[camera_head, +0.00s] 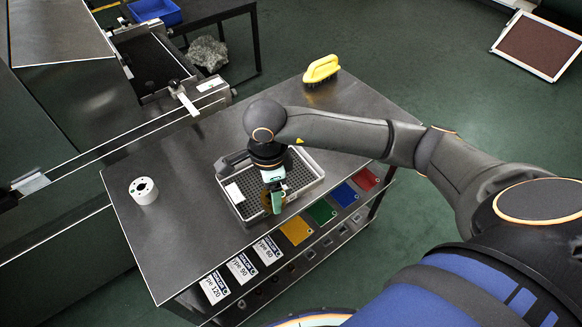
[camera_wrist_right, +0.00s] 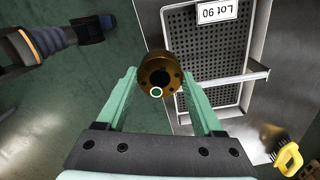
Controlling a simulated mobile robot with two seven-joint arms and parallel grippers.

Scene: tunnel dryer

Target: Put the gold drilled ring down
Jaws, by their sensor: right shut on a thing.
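My right gripper (camera_head: 273,196) hangs over the front part of the grey tray (camera_head: 309,159) and is shut on the gold drilled ring (camera_head: 265,201). In the right wrist view the gold ring (camera_wrist_right: 158,66) sits between the tips of the two green fingers (camera_wrist_right: 160,78), its drilled face towards the camera. The tray has a perforated floor and also shows in the wrist view (camera_wrist_right: 243,88), beyond the ring. The exact height of the ring above the tray is hard to tell. My left gripper is not seen.
The steel table (camera_head: 190,235) has free room left of the tray. A white ring with holes (camera_head: 143,190) stands there. A yellow brush (camera_head: 321,69) lies at the back. Coloured plates (camera_head: 296,230) and type labels (camera_head: 242,267) line the front edge.

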